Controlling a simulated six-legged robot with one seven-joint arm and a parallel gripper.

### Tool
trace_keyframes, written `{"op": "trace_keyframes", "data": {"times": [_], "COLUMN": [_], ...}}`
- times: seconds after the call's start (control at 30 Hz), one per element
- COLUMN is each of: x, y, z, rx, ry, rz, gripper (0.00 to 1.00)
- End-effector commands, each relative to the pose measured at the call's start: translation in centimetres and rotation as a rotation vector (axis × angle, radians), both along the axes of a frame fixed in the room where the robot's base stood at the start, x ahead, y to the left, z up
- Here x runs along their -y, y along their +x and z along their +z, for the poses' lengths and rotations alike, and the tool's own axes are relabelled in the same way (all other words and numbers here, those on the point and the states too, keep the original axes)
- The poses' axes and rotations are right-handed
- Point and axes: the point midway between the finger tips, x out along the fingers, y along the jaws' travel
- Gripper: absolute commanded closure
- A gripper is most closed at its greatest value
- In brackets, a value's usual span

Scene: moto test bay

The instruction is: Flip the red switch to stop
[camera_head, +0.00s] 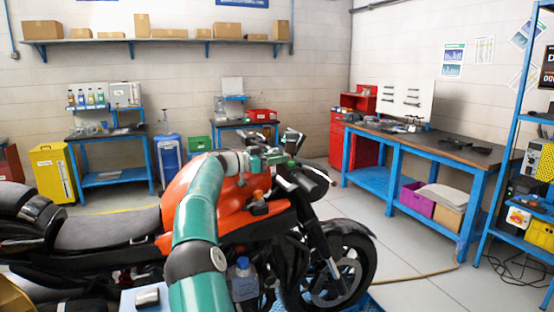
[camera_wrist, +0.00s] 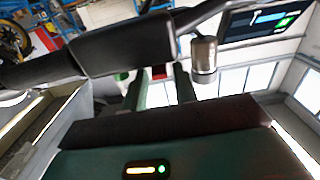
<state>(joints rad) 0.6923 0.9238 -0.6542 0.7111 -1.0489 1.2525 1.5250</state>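An orange and black motorcycle (camera_head: 176,187) stands in front of me in the head view. My teal arm reaches over it, and my gripper (camera_head: 268,158) is at the handlebar area. In the wrist view, my gripper (camera_wrist: 160,85) shows two green fingers standing apart, with a gap between them. Their tips are close to the black handlebar grip (camera_wrist: 125,42) and its controls; I cannot tell whether they touch. A small red patch (camera_wrist: 122,75) shows beside the left finger, under the grip. It may be the red switch, but it is partly hidden and too small to be sure.
A metal cylinder (camera_wrist: 204,55) hangs close to the right finger, and a dark display (camera_wrist: 265,22) is at upper right. In the head view, a workbench (camera_head: 430,142) stands at right and a blue shelf (camera_head: 505,125) at the far right. The floor between bike and bench is mostly free.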

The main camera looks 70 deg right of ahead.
Motion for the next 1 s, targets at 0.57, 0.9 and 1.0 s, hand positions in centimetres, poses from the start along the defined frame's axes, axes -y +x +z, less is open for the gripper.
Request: {"op": "trace_keyframes", "data": {"times": [0.57, 0.9, 1.0], "x": [0.14, 0.13, 0.1], "y": [-0.07, -0.06, -0.04], "z": [0.42, 0.56, 0.56], "rx": [0.098, 0.163, 0.164], "ry": [0.093, 0.165, 0.166], "rz": [-0.003, 0.002, 0.002], "gripper": [1.0, 1.0, 1.0]}}
